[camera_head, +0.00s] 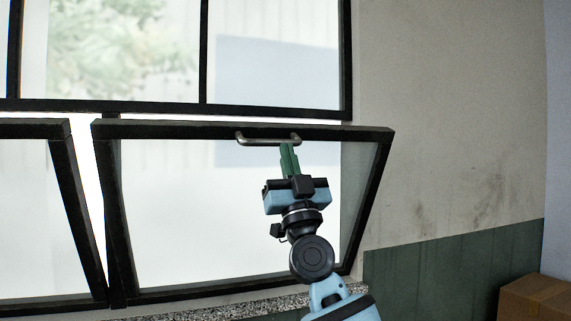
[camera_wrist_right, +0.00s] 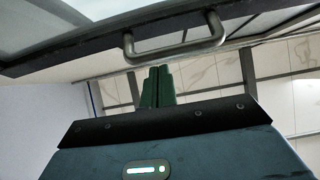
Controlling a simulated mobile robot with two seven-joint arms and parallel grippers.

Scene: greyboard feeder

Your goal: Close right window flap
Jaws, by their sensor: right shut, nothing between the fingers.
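The right window flap (camera_head: 345,129) is a dark-framed glass panel, tilted open with its top edge leaning out from the wall. A curved metal handle (camera_head: 268,140) sits on its top bar and also shows in the right wrist view (camera_wrist_right: 175,50). My right gripper (camera_head: 288,148) is shut and empty, its green fingers pointing up just below the handle's right part. In the right wrist view the shut fingertips (camera_wrist_right: 158,70) are close under the handle; I cannot tell whether they touch it. My left gripper is not in view.
A left flap (camera_head: 66,150) also stands tilted open beside the right one. Fixed panes (camera_head: 275,60) are above. A granite sill (camera_head: 230,307) runs below.

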